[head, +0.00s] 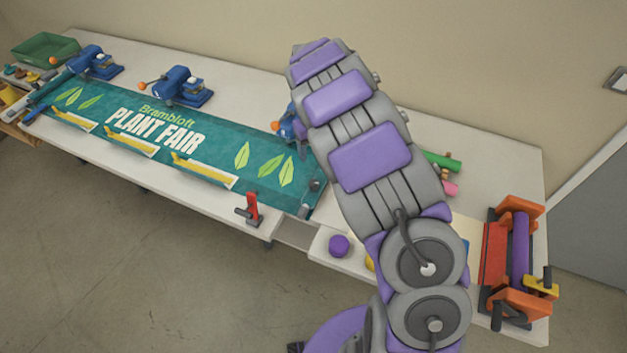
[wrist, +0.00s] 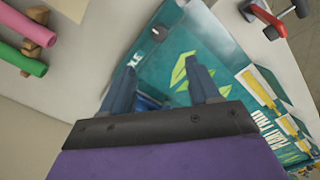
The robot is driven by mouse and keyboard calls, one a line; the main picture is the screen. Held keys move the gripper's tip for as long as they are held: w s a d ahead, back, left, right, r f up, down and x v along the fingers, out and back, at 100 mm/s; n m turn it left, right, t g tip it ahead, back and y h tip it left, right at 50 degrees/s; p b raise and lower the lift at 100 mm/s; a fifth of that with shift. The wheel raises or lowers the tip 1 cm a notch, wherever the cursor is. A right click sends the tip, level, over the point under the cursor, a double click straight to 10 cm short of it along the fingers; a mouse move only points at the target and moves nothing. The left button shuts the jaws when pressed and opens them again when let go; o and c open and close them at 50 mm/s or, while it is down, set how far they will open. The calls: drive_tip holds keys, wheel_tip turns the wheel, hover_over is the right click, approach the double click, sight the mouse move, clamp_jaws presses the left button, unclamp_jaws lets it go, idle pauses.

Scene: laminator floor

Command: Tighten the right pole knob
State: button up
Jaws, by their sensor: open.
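The teal Plant Fair banner (head: 200,135) lies flat along the table, with a dark pole at its right end partly behind my arm. A small dark knob (head: 315,185) shows near that end. In the wrist view a dark knob with a pale mark (wrist: 158,33) sits near the banner's edge, beyond my fingertips. My gripper (wrist: 160,68) is open and empty, its two blue-grey fingers over the banner and apart from the knob. In the head view my arm hides most of the gripper.
Blue clamps (head: 182,87) with orange knobs stand along the table's back edge. A red toggle clamp (head: 252,208) stands at the front edge. Green and pink rolls (wrist: 22,52) lie beside the banner. A purple ball (head: 339,246) and an orange roller device (head: 518,255) are at right.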

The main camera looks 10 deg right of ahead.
sight(314, 182)
wheel_tip(314, 182, down, 15)
drive_tip(key=shift+r+b, duration=0.1)
drive_tip(key=shift+b, duration=0.6)
drive_tip(key=shift+c, duration=0.4)
drive_tip(key=c, duration=1)
drive_tip(key=shift+o, duration=0.2)
drive_tip(key=shift+m, duration=0.6)
drive_tip(key=o, duration=1)
drive_tip(key=shift+o, duration=0.2)
